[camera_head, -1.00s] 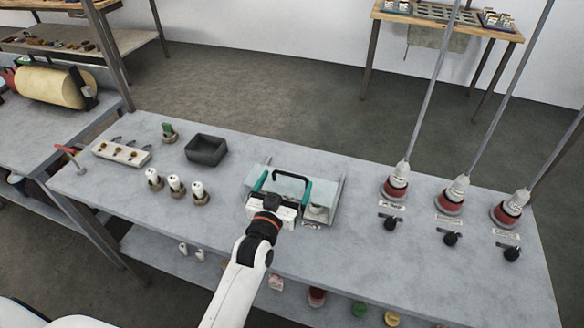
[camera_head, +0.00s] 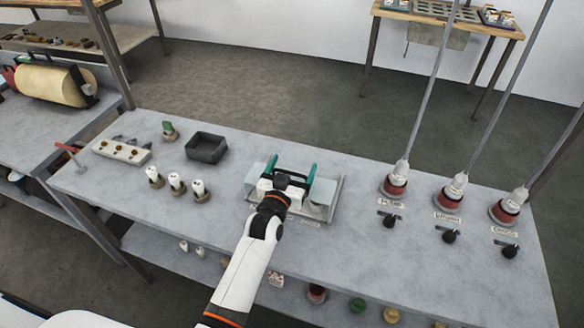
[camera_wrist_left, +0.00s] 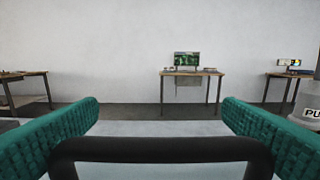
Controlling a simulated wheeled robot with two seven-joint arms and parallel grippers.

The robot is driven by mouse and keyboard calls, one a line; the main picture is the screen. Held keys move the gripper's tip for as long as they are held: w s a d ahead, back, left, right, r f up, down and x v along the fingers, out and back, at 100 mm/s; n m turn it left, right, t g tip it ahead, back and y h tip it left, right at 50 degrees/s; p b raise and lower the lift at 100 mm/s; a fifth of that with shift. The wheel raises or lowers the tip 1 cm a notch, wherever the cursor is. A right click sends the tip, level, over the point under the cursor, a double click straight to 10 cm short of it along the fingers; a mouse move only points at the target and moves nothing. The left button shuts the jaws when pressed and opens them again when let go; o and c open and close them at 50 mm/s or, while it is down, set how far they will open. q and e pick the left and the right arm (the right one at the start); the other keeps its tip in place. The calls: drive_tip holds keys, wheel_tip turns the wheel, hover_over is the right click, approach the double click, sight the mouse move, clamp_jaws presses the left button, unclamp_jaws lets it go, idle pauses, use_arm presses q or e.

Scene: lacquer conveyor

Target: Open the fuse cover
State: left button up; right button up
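The fuse cover is a pale grey, see-through-looking box (camera_head: 326,191) on the grey workbench, in the middle of the head view. A black bar-shaped handle shows at the cover; in the wrist view this black handle (camera_wrist_left: 160,150) crosses low between my fingers. My left gripper (camera_head: 291,169) has teal fingers spread wide and reaching past the handle, one on each side. The fingers come close to the handle's two ends; whether they touch is unclear. The white gripper body hides the cover's middle. My right gripper is in no view.
On the bench (camera_head: 400,275) are a dark open tray (camera_head: 206,148), several white fuse-like pieces (camera_head: 176,184) on the left, and a white block (camera_head: 121,151). Three red-based units (camera_head: 396,187) with rods and black knobs (camera_head: 390,220) stand on the right.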

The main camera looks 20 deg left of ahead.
use_arm(q)
drive_tip(key=w+b, duration=0.2)
drive_tip(key=w, duration=0.3)
drive_tip(key=w+b, duration=0.3)
drive_tip(key=w, duration=0.1)
drive_tip(key=shift+w+d+f, duration=0.1)
drive_tip(key=shift+w+f, duration=0.1)
drive_tip(key=shift+w, duration=0.2)
drive_tip(key=shift+c, duration=0.2)
drive_tip(key=shift+w+r, duration=0.3)
drive_tip(key=shift+w, duration=0.05)
drive_tip(key=o, duration=1.1)
drive_tip(key=shift+w+f, duration=0.1)
drive_tip(key=shift+w, duration=0.05)
drive_tip(key=s, duration=1.2)
drive_tip(key=shift+a+b, duration=0.25)
drive_tip(key=shift+b, duration=0.15)
